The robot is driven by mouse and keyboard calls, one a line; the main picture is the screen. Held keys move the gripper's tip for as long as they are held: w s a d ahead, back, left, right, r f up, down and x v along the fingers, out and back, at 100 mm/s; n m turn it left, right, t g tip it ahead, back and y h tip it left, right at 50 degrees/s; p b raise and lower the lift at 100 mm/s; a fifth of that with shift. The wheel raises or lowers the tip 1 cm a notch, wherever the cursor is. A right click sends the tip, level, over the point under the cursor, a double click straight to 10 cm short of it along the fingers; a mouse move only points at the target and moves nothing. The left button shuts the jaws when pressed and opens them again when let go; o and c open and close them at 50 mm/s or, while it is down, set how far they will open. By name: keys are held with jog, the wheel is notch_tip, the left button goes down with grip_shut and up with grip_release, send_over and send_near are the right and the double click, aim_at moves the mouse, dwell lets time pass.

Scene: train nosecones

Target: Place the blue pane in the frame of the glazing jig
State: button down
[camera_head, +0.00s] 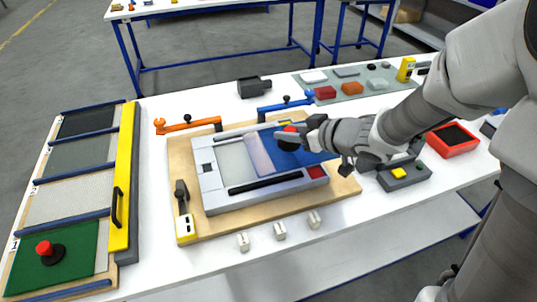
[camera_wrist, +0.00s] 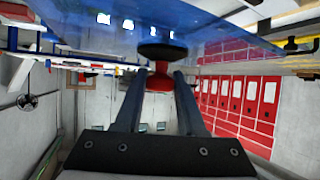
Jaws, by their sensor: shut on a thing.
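The glazing jig is a grey frame (camera_head: 212,190) on a wooden base (camera_head: 190,232), in the middle of the table in the head view. Its pale opening shows at the left. The blue pane (camera_head: 318,158) lies over the right part of the frame, its left edge inside the opening's outline. It looks raised and offset right; the exact gap is unclear. My gripper (camera_head: 300,136) is shut on the pane's red knob. In the wrist view, the fingers (camera_wrist: 158,82) close on the red knob (camera_wrist: 158,76) under the pane (camera_wrist: 90,25). My gripper hides part of the frame's right side.
An orange clamp (camera_head: 190,124) and a blue clamp (camera_head: 285,105) stand behind the jig. A rack at left holds a green pane (camera_head: 75,255) beside a yellow bar (camera_head: 124,180). A red tray (camera_head: 452,138) and a button box (camera_head: 403,175) stand right. Small pale blocks (camera_head: 279,231) lie in front.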

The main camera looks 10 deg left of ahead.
jog(key=shift+d, duration=0.1)
jog(key=shift+w+f, duration=0.15)
jog(key=b+x, duration=0.1)
jog(key=x, duration=0.3)
jog(key=s+a+b+x, duration=0.1)
jog(key=b+x, duration=0.1)
jog(key=x, duration=0.2)
jog(key=s+b+x, duration=0.1)
jog(key=x, duration=0.4)
jog(key=shift+w+a+f+b, duration=0.1)
jog(key=shift+a+f+b, duration=0.1)
jog(key=shift+f+b, duration=0.85)
jog(key=shift+f, duration=1.05)
jog(key=shift+f, duration=0.15)
jog(key=c, duration=0.5)
grip_release()
jog(key=shift+f, duration=0.1)
